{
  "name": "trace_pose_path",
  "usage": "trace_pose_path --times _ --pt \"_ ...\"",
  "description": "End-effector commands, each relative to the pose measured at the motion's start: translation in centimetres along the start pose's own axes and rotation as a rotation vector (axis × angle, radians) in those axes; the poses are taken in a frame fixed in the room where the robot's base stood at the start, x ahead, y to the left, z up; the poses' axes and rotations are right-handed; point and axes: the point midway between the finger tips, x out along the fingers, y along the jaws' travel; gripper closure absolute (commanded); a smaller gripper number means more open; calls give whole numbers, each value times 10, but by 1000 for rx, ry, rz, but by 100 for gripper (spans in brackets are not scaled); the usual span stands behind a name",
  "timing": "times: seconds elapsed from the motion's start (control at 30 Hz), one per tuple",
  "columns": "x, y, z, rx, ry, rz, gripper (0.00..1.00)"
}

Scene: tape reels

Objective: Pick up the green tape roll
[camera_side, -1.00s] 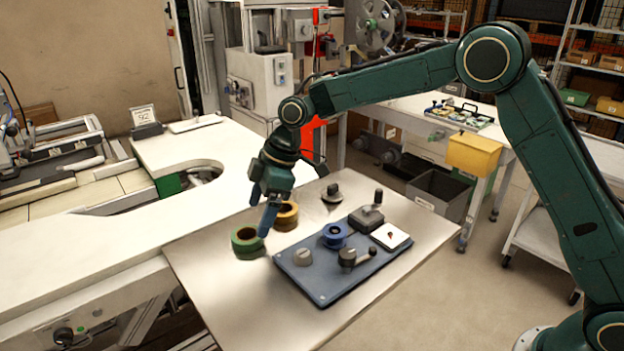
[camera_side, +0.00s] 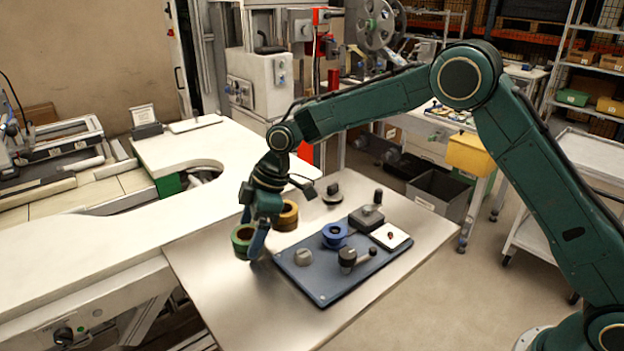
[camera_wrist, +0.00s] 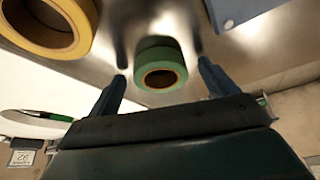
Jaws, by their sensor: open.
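The green tape roll (camera_side: 242,241) sits on the metal table at its left side, partly hidden behind a finger of my gripper in the side view. In the wrist view the green tape roll (camera_wrist: 160,64) lies between the two fingers, with its dark core hole facing the camera. My gripper (camera_side: 251,236) is open and low at the roll, one finger on its right side. In the wrist view my gripper (camera_wrist: 158,80) shows a finger on either side of the roll, with gaps on both sides.
A yellow-orange tape roll (camera_side: 287,215) stands close behind and right of the green one. A blue board (camera_side: 312,285) with a blue reel (camera_side: 335,235), knobs and a crank lies to the right. The metal table (camera_side: 235,300) is clear in front.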

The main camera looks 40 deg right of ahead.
Motion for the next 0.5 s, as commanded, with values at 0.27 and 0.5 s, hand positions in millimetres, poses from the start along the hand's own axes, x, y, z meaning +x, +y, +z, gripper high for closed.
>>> trace_pose_path --times 0.27,0.5 --pt "0 0 0 0 0 0 47" --pt "0 0 0 0 0 0 64"
